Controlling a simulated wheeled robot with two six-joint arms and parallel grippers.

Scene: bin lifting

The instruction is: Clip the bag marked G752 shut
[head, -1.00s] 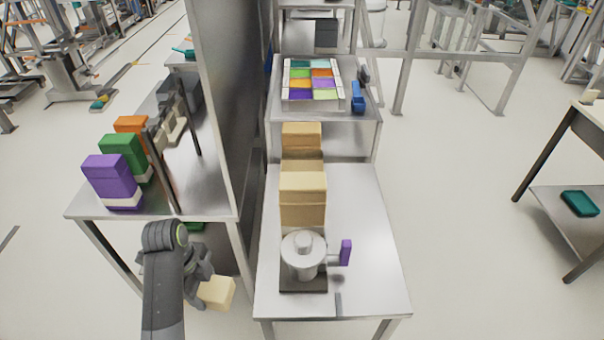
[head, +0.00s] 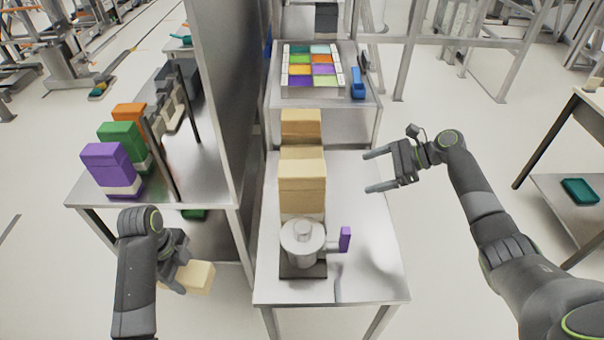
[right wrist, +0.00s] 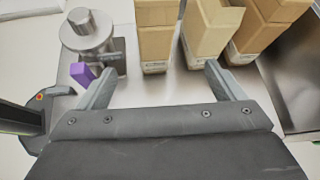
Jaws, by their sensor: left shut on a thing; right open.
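Several tan bags stand in a row on the steel table; the nearest tan bag (head: 302,190) is behind a metal pot-like device. In the right wrist view, tan bags (right wrist: 155,35) have pale labels low on their sides, too small to read, so I cannot tell which is G752. My left gripper (head: 181,276) is shut on a tan block-like thing (head: 201,278), held left of the table. My right gripper (head: 368,172) is open and empty, above the table's right side, its fingers pointing left towards the bags. It also shows in the right wrist view (right wrist: 160,80).
The metal device (head: 302,240) with a purple block (head: 345,239) at its side stands at the table's front. A tray of coloured compartments (head: 284,88) and a blue object (head: 357,84) are behind. Purple (head: 110,168), green and orange bags stand left, past a tall panel (head: 222,100).

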